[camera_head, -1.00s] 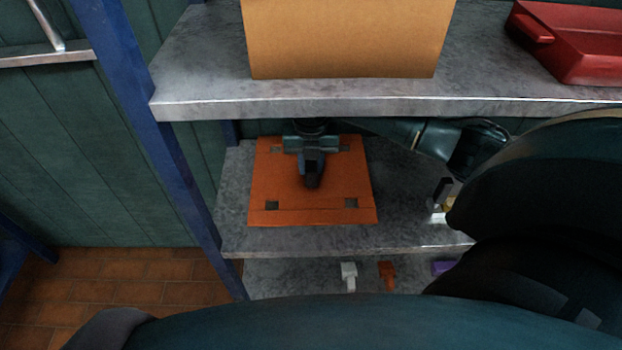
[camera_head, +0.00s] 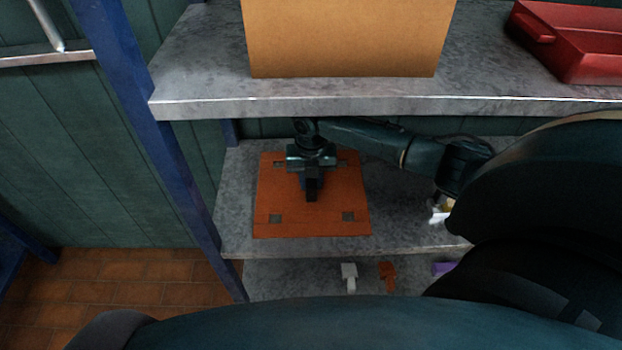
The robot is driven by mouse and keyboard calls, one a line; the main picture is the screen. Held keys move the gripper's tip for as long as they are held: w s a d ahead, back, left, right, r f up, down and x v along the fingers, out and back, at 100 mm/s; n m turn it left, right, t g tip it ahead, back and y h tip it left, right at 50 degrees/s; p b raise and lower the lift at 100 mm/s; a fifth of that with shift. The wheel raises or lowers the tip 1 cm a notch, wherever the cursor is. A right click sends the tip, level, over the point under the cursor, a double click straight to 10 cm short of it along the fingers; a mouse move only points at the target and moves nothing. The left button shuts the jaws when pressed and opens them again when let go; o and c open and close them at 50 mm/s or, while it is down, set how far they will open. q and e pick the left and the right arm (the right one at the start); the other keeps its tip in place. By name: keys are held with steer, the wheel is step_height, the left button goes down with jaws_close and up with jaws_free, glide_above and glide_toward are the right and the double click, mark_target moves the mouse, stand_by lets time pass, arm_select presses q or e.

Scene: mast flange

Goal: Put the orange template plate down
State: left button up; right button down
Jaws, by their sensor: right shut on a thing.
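The orange template plate (camera_head: 313,222) is a flat square with small square holes near its corners. It is over the left part of the middle grey shelf (camera_head: 410,239), under the upper shelf. My right gripper (camera_head: 311,196) is above the middle of the plate, its fingers pointing down and shut on a part of the plate that the gripper hides. I cannot tell whether the plate's underside touches the shelf. My left gripper is not in view.
The upper shelf (camera_head: 200,105) overhangs the back, with a cardboard box (camera_head: 345,40) and a red tray (camera_head: 575,45) on it. A blue post (camera_head: 140,120) stands left. A white part (camera_head: 349,277), an orange part (camera_head: 387,276) and a purple part (camera_head: 443,268) lie on the lower shelf.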

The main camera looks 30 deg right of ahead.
steer(key=c, duration=1.2)
jaws_free()
steer(key=shift+f, duration=0.1)
steer(key=shift+o, duration=0.2)
step_height(320, 180, up, 8)
steer(key=shift+f+p, duration=0.1)
steer(key=shift+p, duration=0.2)
